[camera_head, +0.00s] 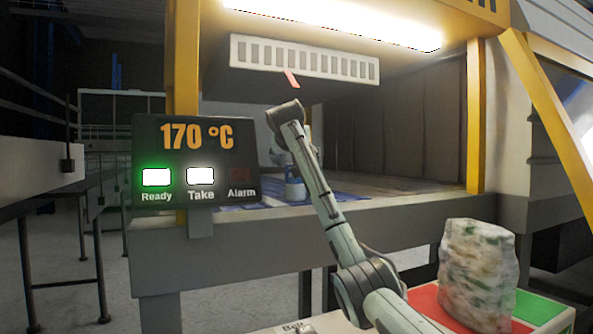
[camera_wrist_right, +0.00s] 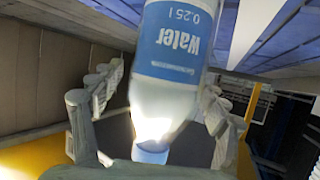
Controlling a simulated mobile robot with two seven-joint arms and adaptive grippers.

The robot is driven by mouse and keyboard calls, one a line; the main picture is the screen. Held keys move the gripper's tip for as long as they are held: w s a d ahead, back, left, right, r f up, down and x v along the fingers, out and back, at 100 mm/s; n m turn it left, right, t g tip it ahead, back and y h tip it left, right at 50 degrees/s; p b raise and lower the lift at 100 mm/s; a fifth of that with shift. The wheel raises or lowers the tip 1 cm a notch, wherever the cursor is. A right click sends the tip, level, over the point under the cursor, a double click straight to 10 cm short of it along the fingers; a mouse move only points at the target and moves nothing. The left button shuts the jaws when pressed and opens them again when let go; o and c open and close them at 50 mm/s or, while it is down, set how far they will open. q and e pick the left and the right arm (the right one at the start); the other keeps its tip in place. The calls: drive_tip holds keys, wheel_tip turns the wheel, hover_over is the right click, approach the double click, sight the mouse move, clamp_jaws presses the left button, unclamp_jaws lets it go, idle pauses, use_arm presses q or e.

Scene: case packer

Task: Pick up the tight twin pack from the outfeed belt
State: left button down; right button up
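In the right wrist view a bottle with a blue label reading "Water 0.25 l" (camera_wrist_right: 180,50) stands between the fingers of my right gripper (camera_wrist_right: 162,82). The right finger is at or close to the bottle's side; a gap shows between the left finger and the bottle. I cannot make out a second bottle or tight film around it. In the head view my right arm reaches into the machine's opening, and a small blue and white bottle (camera_head: 294,189) shows beside the arm on the outfeed belt (camera_head: 350,188). The right gripper is hidden there. My left gripper is not in view.
A crumpled, cloudy wrapped pack (camera_head: 478,275) stands on a surface with red and green areas at the lower right. A panel (camera_head: 197,162) reads 170 °C with Ready and Take lit. Yellow posts (camera_head: 476,115) and a grey vent (camera_head: 303,60) frame the opening.

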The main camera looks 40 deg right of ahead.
clamp_jaws()
drive_tip(key=shift+r, duration=0.1)
drive_tip(key=shift+r, duration=0.15)
